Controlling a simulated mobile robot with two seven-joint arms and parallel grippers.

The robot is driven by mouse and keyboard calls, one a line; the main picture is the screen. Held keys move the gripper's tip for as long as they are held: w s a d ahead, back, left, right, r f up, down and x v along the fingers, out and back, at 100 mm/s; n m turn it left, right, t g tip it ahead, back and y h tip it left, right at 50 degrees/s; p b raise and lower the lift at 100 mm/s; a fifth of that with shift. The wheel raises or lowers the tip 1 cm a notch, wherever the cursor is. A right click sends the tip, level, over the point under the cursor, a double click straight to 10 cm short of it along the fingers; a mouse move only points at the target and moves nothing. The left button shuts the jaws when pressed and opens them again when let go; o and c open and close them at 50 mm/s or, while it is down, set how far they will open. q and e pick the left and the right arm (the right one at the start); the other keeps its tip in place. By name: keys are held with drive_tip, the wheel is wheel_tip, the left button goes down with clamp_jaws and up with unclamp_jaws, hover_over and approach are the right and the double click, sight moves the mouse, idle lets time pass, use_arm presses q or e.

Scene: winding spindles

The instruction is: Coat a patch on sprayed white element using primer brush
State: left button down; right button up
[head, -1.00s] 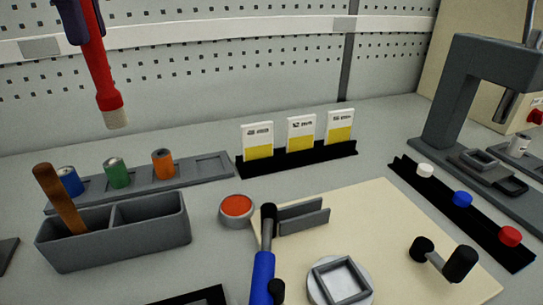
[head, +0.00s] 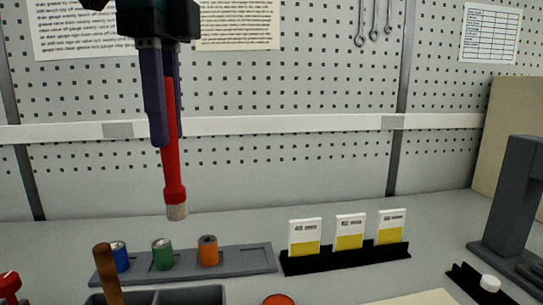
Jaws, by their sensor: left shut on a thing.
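My left gripper (head: 165,140) hangs in the upper left, its purple fingers shut on the primer brush. The primer brush (head: 174,185) has a red handle and a short pale bristle end pointing straight down, in the air above the spindle rack. A small white element (head: 490,283) sits on a black rail at the lower right, well away from the brush. A cup with orange-red contents (head: 278,299) is cut off by the bottom edge. My right gripper is out of view.
A grey rack (head: 240,261) holds blue, green and orange spools. A two-part grey bin (head: 190,296) with a wooden handle stands in front. A black holder (head: 345,262) carries three white-yellow cards. A dark grey press frame (head: 513,215) stands at the right.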

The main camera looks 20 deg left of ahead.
use_arm(q)
drive_tip(key=w+d+f+t+h, duration=0.1)
drive_tip(key=d+f, duration=0.3)
drive_tip(key=f, duration=0.4)
drive_tip(key=w+d+f+t, duration=0.2)
drive_tip(key=w+d+f, duration=0.1)
drive_tip(key=f, duration=0.6)
drive_tip(key=shift+w+d+t+h+b, duration=0.15)
drive_tip(key=shift+d+t+h+b, duration=0.2)
drive_tip(key=shift+d, duration=0.5)
drive_tip(key=shift+f, duration=0.6)
drive_tip(key=shift+a+f, duration=0.1)
drive_tip(key=shift+f, duration=0.1)
idle(2.2)
drive_tip(key=shift+p, duration=0.3)
